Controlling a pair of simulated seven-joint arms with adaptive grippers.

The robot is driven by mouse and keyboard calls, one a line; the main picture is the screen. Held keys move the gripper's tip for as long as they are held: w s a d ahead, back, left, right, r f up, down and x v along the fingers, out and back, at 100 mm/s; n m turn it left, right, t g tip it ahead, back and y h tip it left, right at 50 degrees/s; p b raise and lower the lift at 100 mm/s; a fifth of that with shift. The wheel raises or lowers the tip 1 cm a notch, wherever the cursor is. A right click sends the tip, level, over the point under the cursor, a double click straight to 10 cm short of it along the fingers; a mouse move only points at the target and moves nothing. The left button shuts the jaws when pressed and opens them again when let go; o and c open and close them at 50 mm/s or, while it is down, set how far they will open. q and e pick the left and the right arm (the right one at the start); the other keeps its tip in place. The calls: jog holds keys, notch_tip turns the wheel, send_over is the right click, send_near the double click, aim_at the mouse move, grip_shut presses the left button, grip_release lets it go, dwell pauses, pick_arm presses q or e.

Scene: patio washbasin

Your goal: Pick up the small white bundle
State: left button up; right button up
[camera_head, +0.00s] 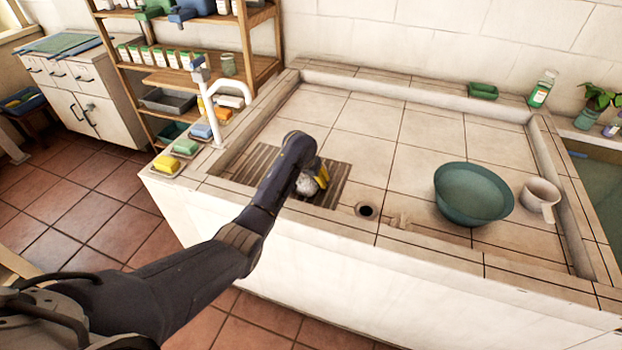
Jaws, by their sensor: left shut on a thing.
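The small white bundle (306,184) is at the slatted brown mat (335,190) in the left part of the tiled basin. My left arm reaches in from the lower left over the basin's front rim. My left gripper (318,176) is at the bundle and shut on it, with a yellow part showing at its right side. The wrist hides part of the bundle, and I cannot tell whether the bundle touches the mat. My right gripper is not in view.
A drain hole (367,211), a teal bowl (474,193) and a white mug (540,198) are to the right in the basin. A white tap (213,105) and several soaps stand on the left rim. The basin's back middle is clear.

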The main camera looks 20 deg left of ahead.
pick_arm(q)
jog(key=c, duration=0.3)
jog(key=shift+r, duration=0.1)
notch_tip(320, 180, up, 20)
jog(key=shift+f, duration=0.1)
dwell(0.6)
